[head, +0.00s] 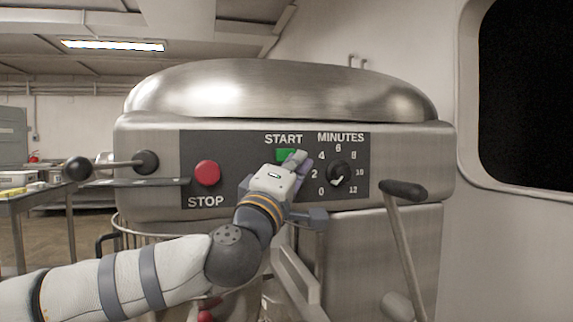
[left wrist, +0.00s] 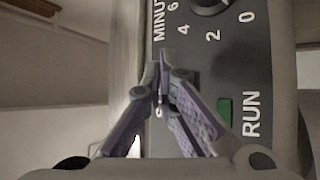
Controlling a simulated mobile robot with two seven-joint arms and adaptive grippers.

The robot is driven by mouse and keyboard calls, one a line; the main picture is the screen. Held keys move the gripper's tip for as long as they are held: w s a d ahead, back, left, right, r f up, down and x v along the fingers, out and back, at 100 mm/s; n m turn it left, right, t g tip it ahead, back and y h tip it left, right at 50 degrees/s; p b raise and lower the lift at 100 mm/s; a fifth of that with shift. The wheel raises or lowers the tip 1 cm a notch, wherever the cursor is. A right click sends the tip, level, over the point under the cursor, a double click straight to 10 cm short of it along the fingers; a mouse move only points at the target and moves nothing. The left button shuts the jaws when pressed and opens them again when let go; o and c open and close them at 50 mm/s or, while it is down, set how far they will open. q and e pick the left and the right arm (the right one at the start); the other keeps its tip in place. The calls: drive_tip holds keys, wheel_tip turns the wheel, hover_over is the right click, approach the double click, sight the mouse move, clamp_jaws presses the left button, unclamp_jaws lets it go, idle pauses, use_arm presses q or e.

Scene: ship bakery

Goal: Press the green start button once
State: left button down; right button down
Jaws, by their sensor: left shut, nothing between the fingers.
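The green start button (head: 284,154) sits under the START label on the dark control panel (head: 225,150). Its right part is hidden behind my left gripper (head: 299,158). The gripper's fingertips are beside the button's right edge in the head view; I cannot tell whether they touch the button or panel. In the left wrist view the left gripper (left wrist: 160,90) is shut and empty, its fingertips together in front of the panel. I cannot make out the start button there. My right gripper is not in view.
A green patch (left wrist: 224,110) labelled RUN shows in the left wrist view. The panel also has a red STOP button (head: 207,173) and a MINUTES dial (head: 340,174). Black-knobbed levers stick out at the left (head: 78,168) and right (head: 403,190).

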use_arm(q)
drive_tip(key=shift+w+a+r, duration=0.1)
drive_tip(key=shift+w+a, duration=0.1)
drive_tip(key=shift+w, duration=0.45)
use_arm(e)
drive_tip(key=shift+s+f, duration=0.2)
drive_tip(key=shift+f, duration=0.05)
